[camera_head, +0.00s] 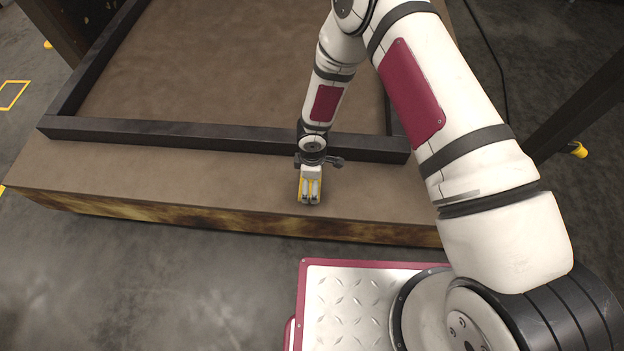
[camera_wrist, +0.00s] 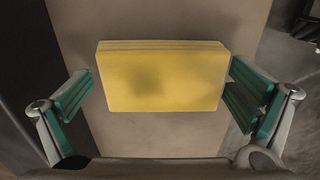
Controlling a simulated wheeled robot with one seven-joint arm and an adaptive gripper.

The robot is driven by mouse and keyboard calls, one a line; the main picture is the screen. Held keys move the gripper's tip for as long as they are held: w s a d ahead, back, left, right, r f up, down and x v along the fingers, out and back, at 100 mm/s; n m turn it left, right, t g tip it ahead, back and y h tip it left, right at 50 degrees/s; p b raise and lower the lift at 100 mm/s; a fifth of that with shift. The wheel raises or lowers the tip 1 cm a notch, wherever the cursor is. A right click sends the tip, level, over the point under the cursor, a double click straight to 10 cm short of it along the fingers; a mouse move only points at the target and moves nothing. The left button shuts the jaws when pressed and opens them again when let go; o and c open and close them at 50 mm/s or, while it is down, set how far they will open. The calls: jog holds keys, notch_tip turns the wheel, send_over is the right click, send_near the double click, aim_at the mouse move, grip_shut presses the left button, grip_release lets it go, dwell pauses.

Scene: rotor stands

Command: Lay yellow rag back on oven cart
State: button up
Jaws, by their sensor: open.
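The yellow rag (camera_wrist: 162,78) is a folded, flat-sided yellow block in the wrist view. It sits in front of the brown surface, between the two spread fingers of my gripper (camera_head: 310,198). The green finger pads stand at its left and right ends, and the right pad comes very close to it. In the head view my gripper points down at the front ledge of the brown-topped cart (camera_head: 230,180). Only slivers of yellow show around the fingers there; my gripper hides the rest of the rag. I take this brown-topped piece to be the oven cart.
A dark raised frame (camera_head: 200,133) borders the brown top behind my gripper. The ledge is clear to the left and right of it. The ledge's front edge drops to a grey floor (camera_head: 150,290). A dark post (camera_head: 580,110) stands at the right.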

jog(key=shift+r, duration=0.1)
notch_tip(320, 180, up, 12)
jog(key=p, duration=0.4)
